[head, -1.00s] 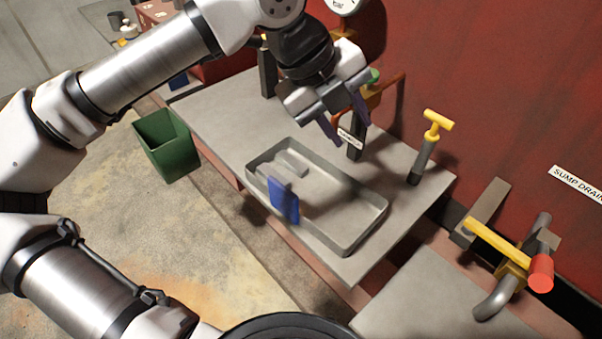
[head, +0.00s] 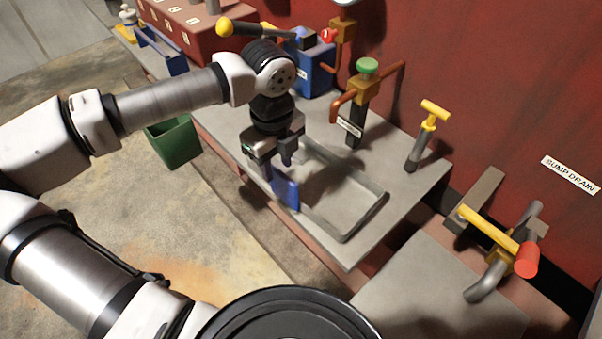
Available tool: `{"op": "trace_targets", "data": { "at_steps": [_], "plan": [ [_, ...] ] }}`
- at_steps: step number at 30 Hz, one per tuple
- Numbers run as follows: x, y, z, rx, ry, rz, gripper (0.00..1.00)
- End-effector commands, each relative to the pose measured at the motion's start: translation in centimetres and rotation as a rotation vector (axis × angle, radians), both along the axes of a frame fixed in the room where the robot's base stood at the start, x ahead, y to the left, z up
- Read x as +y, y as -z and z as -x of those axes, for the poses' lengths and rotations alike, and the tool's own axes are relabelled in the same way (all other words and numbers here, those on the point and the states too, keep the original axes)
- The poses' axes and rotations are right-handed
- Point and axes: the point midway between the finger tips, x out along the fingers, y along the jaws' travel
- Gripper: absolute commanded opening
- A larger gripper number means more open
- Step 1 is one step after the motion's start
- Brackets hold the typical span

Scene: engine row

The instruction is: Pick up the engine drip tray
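The engine drip tray (head: 368,213) is a shallow grey rectangular pan lying flat on a grey ledge in the head view. A blue upright tab (head: 286,195) stands at its near long side. My gripper (head: 274,163) points down over the tray's left part, just above and slightly left of the blue tab. Its fingers look spread apart with nothing between them. The gripper hides the tray's left end, and I cannot tell whether a finger touches the tab.
A green-handled valve (head: 366,68) and a yellow T-handle (head: 434,109) stand behind the tray. A green bin (head: 174,142) is on the floor at left. The ledge (head: 349,256) is bare around the tray's near corner.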

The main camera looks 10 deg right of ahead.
Motion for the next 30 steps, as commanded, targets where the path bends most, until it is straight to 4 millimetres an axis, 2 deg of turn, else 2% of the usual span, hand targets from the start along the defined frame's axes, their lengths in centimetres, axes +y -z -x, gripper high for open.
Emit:
{"op": "trace_targets", "data": {
  "at_steps": [9, 17, 19, 26, 30],
  "plan": [
    [-0.1, 4.1, 0.1, 0.004, 0.002, 0.002, 0.36],
    [-0.1, 4.7, 0.1, 0.001, 0.002, 0.001, 0.36],
    [-0.1, 4.7, 0.1, 0.001, 0.002, 0.001, 0.31],
    [-0.1, 4.7, 0.1, 0.001, 0.002, 0.001, 0.01],
    [-0.1, 4.7, 0.1, 0.001, 0.002, 0.001, 0.00]
  ]
}}
